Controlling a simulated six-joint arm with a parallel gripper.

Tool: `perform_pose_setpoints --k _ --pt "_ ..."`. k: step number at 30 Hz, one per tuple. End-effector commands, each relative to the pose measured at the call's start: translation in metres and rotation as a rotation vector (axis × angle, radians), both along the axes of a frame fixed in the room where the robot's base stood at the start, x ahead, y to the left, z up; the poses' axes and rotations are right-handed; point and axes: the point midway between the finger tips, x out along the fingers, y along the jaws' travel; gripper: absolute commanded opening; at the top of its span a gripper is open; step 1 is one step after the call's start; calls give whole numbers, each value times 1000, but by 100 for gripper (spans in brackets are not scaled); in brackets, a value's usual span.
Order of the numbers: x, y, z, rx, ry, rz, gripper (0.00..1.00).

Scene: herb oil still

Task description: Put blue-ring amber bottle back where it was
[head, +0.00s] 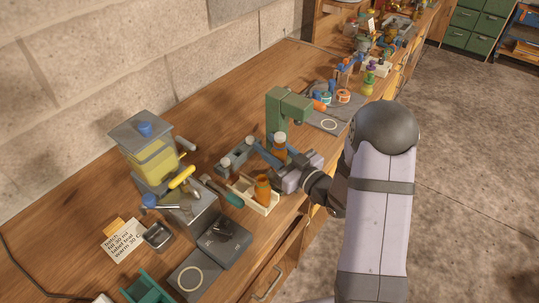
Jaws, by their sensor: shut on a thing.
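My gripper (277,158) is over the bench and shut on an amber bottle (279,154) with a pale cap. The bottle looks upright; its lower part is partly hidden, and I cannot make out a blue ring on it. A second amber bottle (262,188) stands in a small cream tray (266,208) just in front of my gripper. A grey rack (238,158) with pale-topped items lies to the left of the held bottle.
A green stand (275,112) rises close behind the held bottle. A yellow-bodied still (152,157) and a grey scale (222,243) stand to the left and front.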

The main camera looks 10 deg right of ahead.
Motion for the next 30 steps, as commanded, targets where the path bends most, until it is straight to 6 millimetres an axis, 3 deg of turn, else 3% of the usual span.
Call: perform_pose_setpoints --k 5,16,30 --pt "0 0 -3 1 1 0 9" --pt "0 0 -35 1 2 0 9" --pt "0 0 -41 1 0 0 9"
